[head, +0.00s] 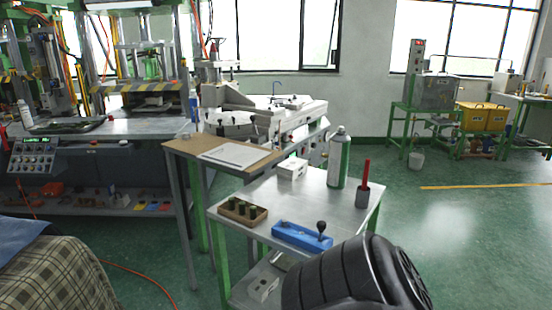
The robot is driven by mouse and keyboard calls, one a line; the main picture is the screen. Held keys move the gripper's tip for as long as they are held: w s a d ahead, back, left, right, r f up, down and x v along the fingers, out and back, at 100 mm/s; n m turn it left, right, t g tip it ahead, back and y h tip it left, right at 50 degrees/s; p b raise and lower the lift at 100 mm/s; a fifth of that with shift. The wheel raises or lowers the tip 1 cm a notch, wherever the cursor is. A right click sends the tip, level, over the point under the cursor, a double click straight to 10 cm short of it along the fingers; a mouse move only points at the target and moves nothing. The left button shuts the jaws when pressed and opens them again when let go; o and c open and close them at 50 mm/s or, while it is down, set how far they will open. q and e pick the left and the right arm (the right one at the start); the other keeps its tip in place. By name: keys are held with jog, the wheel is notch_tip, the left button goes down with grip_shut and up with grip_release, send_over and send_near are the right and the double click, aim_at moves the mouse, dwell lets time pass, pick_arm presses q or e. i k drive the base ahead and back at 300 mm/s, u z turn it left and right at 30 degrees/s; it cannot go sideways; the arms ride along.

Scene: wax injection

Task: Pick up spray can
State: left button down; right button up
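The spray can (339,160) stands upright near the back of a small metal-topped table (315,205). It is white and green with a grey top. Neither of my grippers shows in the head view. A black ribbed rounded part, which looks like one of my arm links, covers the table's near right part and hides what is behind it. Nothing touches the can.
On the same table are a white block (292,169), a grey cup with a red handle (363,190), a wooden block with dark pegs (243,211) and a blue tool (302,236). A wooden board with papers (232,155) adjoins at left. Open floor lies right.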

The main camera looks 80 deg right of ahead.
aim_at(339, 146)
jog(key=z, duration=2.15)
